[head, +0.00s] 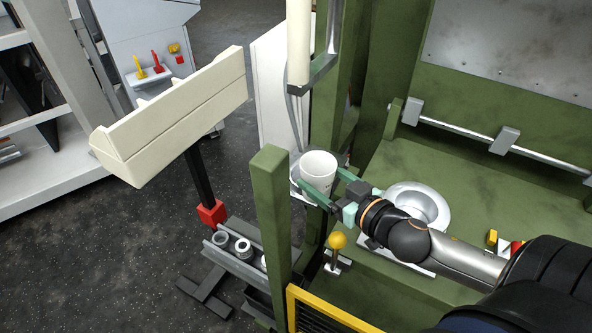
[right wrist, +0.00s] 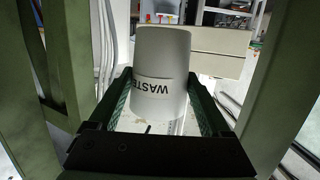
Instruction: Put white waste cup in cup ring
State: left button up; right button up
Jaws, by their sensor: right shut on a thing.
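The white waste cup (head: 319,165) stands about upright, open end up, between the green fingers of my right gripper (head: 315,174). In the right wrist view the cup (right wrist: 162,60) shows "WASTE" lettering on its side, with one finger of the right gripper (right wrist: 160,80) on each side. The gripper is shut on the cup, beside the green post. A pale grey edge shows just left of the cup; I cannot tell whether it is the cup ring, nor whether the cup is inside it. My left gripper is not in view.
A silver round collar (head: 436,207) lies on the green machine bed, right of the cup. A yellow-knobbed lever (head: 337,241) stands below the cup. A green post (head: 270,215) rises to its left. A cream box (head: 175,115) on a dark stand is farther left.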

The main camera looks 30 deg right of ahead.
jog(key=w+d+f, duration=0.2)
jog(key=w+f, duration=0.1)
jog(key=w, duration=0.1)
jog(key=w+d+f+b, duration=0.1)
jog(key=w+d+f, duration=0.1)
jog(key=w+f, duration=0.1)
jog(key=w+d+f, duration=0.2)
jog(key=w+f, duration=0.1)
jog(key=w, duration=0.2)
jog(key=shift+w+d+f+b, duration=0.15)
jog(key=shift+w+f+b, duration=0.15)
jog(key=shift+w+b, duration=0.1)
jog(key=shift+w+f+b, duration=0.1)
jog(key=shift+f+b, duration=0.45)
jog(key=shift+f, duration=1.1)
jog(key=shift+f, duration=0.2)
jog(key=o, duration=1.1)
